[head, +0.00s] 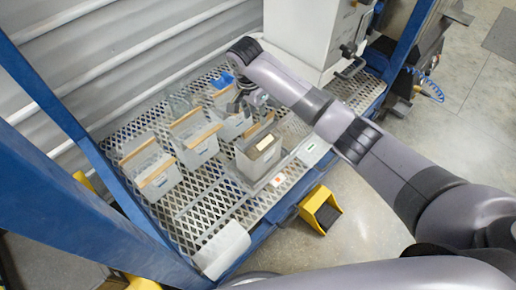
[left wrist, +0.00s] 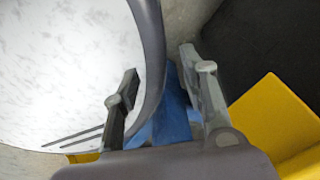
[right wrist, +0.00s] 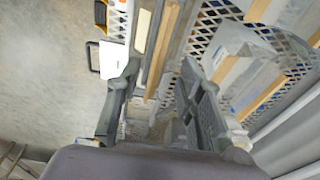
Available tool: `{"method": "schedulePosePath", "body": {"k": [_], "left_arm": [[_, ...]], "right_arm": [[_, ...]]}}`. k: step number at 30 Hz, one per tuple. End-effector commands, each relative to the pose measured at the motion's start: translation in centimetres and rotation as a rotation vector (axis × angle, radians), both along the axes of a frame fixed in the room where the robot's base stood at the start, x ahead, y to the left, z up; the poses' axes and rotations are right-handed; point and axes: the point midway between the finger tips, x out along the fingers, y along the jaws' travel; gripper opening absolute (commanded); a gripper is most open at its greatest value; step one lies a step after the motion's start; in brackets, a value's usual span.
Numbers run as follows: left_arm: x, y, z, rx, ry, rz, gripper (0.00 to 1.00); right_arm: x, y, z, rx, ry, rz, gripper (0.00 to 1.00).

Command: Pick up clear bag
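Several clear bags with tan strips along their tops stand on the mesh platform (head: 205,205). One clear bag (head: 152,172) is at the left, another (head: 196,142) is in the middle, and a third (head: 232,122) stands close to my right gripper (head: 250,103). The right gripper points down, beside or over that third bag; contact cannot be told. In the right wrist view its fingers (right wrist: 150,115) are spread, with pale, partly hidden material between or below them. My left gripper (left wrist: 160,95) is open and empty in the left wrist view; it is not visible in the head view.
A grey bin (head: 258,155) with a tan-and-black top stands right of the bags. A white machine (head: 300,35) stands behind, with blue posts (head: 50,95) at the left. A yellow bin (head: 320,210) is on the floor in front.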

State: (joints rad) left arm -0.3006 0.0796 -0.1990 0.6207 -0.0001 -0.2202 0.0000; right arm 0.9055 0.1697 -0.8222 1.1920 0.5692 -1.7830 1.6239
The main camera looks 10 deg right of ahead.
Motion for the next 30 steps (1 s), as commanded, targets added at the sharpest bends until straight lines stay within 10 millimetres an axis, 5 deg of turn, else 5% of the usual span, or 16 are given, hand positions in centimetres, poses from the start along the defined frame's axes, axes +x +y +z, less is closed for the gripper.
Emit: {"method": "schedulePosePath", "body": {"k": [10, 30], "left_arm": [[0.0, 0.0, 0.0, -0.001, 0.0, 0.0, 0.4], [0.0, -0.1, 0.4, -0.001, 0.0, -0.002, 0.4]], "right_arm": [[0.3, -0.9, -4.5, -0.002, 0.002, -0.001, 0.35], [0.3, -0.9, -4.9, 0.0, 0.001, -0.001, 0.35]]}}
